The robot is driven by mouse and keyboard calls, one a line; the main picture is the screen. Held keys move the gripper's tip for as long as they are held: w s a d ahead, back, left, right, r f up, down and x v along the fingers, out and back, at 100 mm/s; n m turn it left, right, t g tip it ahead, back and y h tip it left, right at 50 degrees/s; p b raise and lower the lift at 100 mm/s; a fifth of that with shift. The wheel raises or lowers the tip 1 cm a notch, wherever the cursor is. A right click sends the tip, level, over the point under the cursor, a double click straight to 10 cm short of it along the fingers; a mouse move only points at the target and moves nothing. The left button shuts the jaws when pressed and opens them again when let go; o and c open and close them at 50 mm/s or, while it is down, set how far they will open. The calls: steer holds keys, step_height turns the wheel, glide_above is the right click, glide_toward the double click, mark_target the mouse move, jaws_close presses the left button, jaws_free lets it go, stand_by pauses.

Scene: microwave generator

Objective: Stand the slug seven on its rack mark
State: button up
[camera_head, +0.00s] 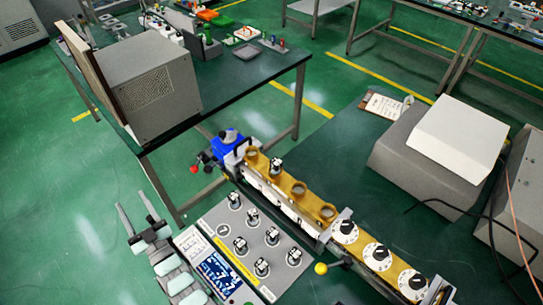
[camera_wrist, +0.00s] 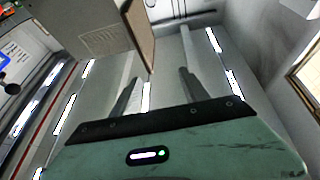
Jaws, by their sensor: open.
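Several small dark-and-white slugs (camera_head: 240,244) stand on a grey panel (camera_head: 217,217) in the head view. One circle (camera_head: 223,229) at the panel's left side shows no slug on it. Another similar slug-like piece (camera_head: 276,166) stands on the brass rail (camera_head: 287,180) behind the panel. No number is legible on any piece, so I cannot tell which is slug seven. My gripper (camera_head: 134,207) is open and empty, left of the panel and apart from it. Its fingers show empty in the wrist view (camera_wrist: 160,72), with no slug between them.
A display (camera_head: 213,272) lies at the panel's near-left edge. Black-and-white dials (camera_head: 378,257) sit on the rail's right part. A yellow knob (camera_head: 321,268) stands right of the panel. A grey box (camera_head: 155,85) stands on the back-left table. Open floor (camera_head: 90,220) lies left.

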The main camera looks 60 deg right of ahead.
steer(key=w+d+g+y+p, duration=0.1)
steer(key=w+d+g+p, duration=0.2)
steer(key=w+d, duration=0.3)
steer(key=w+d+g+y+p, duration=0.1)
steer(key=w+d+g+p, duration=0.15)
steer(key=d, duration=0.55)
steer(key=d+n+g+y+p, duration=0.1)
steer(key=d+g+y+p, duration=0.15)
steer(key=d, duration=0.35)
steer(key=n+g+y+p, duration=0.1)
steer(key=g+y+p, duration=0.5)
steer(key=g+p, duration=0.6)
glide_toward(276, 162)
steer(key=shift+d+g+h+b, duration=0.2)
steer(key=shift+g+h+b, duration=0.1)
steer(key=shift+b, duration=0.3)
steer(key=shift+f, duration=2.55)
steer(key=shift+w+a+f+p, duration=0.1)
steer(key=shift+w+f+p, duration=0.05)
steer(key=shift+f, duration=0.45)
steer(key=shift+w+a+f+p, duration=0.1)
steer(key=shift+a+f+p, duration=0.1)
steer(key=shift+f, duration=0.35)
steer(key=shift+w+a+f+p, duration=0.1)
steer(key=shift+w+f+p, duration=0.05)
steer(key=shift+f, duration=0.45)
steer(key=shift+s+d+f, duration=0.1)
steer(key=shift+f, duration=0.7)
